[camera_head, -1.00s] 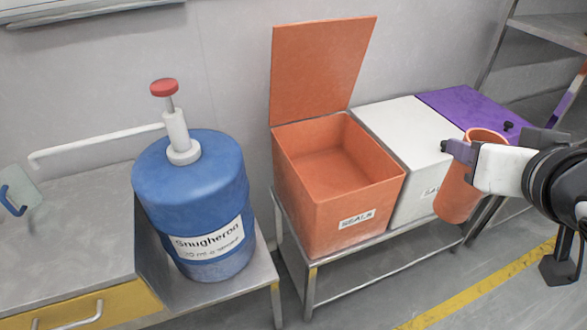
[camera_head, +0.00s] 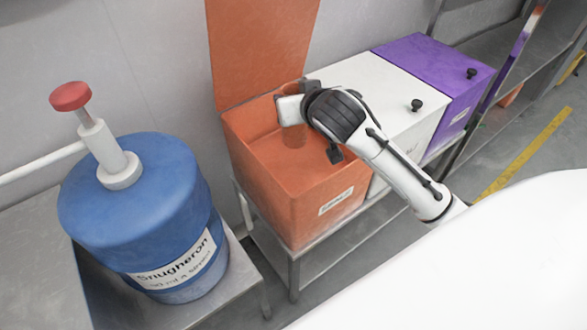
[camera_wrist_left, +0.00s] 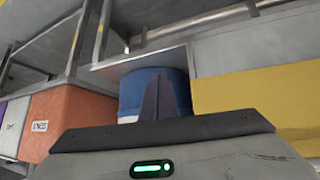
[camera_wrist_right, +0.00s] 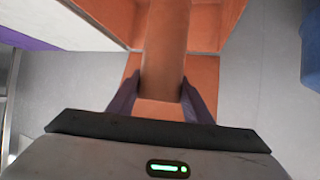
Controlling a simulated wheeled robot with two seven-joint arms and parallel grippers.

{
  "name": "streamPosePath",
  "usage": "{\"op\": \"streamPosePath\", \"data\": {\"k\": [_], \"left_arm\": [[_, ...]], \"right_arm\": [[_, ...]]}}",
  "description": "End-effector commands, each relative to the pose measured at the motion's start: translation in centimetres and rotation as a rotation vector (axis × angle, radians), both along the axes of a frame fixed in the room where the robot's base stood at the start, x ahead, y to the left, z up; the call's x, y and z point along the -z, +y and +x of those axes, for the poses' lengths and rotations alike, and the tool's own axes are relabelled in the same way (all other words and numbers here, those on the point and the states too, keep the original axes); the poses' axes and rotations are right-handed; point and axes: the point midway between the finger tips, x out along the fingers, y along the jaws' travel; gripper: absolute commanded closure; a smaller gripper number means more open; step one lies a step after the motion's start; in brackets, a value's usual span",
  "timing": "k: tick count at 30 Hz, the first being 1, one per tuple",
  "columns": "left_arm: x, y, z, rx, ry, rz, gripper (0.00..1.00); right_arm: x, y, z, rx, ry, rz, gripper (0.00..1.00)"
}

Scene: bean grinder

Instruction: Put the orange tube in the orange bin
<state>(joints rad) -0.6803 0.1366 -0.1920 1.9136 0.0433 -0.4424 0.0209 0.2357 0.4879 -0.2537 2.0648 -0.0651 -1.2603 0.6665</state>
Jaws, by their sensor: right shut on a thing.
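The orange tube (camera_head: 294,132) hangs inside the mouth of the orange bin (camera_head: 262,173), near its right rear side. My right gripper (camera_head: 292,108) is shut on the tube and sits above the bin. In the right wrist view the tube (camera_wrist_right: 165,50) runs between the two purple fingers (camera_wrist_right: 162,95), with orange bin walls around it. The bin's lid (camera_head: 262,50) stands open at the back. How far the tube is from the bin floor is hard to tell. My left gripper (camera_wrist_left: 162,95) shows only in the left wrist view, its fingers together and empty, facing the blue drum (camera_wrist_left: 135,92).
The blue drum (camera_head: 135,205) with a red-topped pump (camera_head: 70,97) stands left of the orange bin. A white bin (camera_head: 372,90) and a purple bin (camera_head: 435,65), both lidded shut, stand to its right. A metal shelf (camera_head: 520,70) is at the far right.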

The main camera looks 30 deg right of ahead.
Motion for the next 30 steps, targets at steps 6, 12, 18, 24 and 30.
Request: {"op": "streamPosePath", "data": {"k": [6,12,18,24,30], "left_arm": [[0.5,-0.1,-0.1,0.002,0.002,-0.001,1.0],[1.1,-0.2,-0.3,0.003,0.004,-0.002,1.0],[1.2,-0.4,-0.2,0.006,0.002,-0.004,1.0],[1.1,-0.6,0.0,0.007,-0.003,-0.006,1.0],[1.2,-0.6,0.1,0.008,-0.006,-0.006,1.0]], "right_arm": [[5.5,-3.3,-0.2,0.041,-0.001,0.001,0.93],[9.2,-3.7,-0.3,0.044,-0.001,0.001,0.93],[11.8,-3.6,-0.2,0.043,-0.006,0.001,0.93],[13.6,-3.5,-0.3,0.042,-0.004,0.001,0.93],[15.8,-3.5,-0.2,0.043,-0.005,0.003,0.93]]}}
